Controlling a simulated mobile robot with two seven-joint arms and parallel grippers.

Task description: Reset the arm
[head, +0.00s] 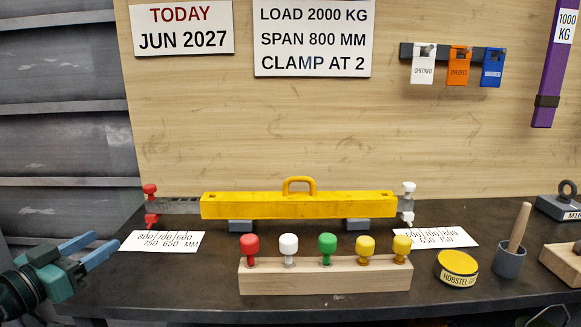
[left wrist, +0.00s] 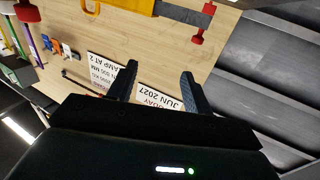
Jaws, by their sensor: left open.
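My left gripper (head: 106,243) is at the left edge of the head view, by the left end of the dark bench. Its two blue-grey fingers point right and are apart with nothing between them. In the left wrist view the fingers (left wrist: 158,74) also stand apart and empty, with the board and its signs behind them. A dark piece at the bottom right edge of the head view may be part of my right gripper (head: 546,317); its jaws cannot be made out.
A yellow spreader beam (head: 297,206) with red and white end knobs lies on the bench (head: 200,270). In front, a wooden block (head: 325,278) holds several coloured knobs. A yellow tin (head: 457,267) and grey cup (head: 509,262) stand right.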

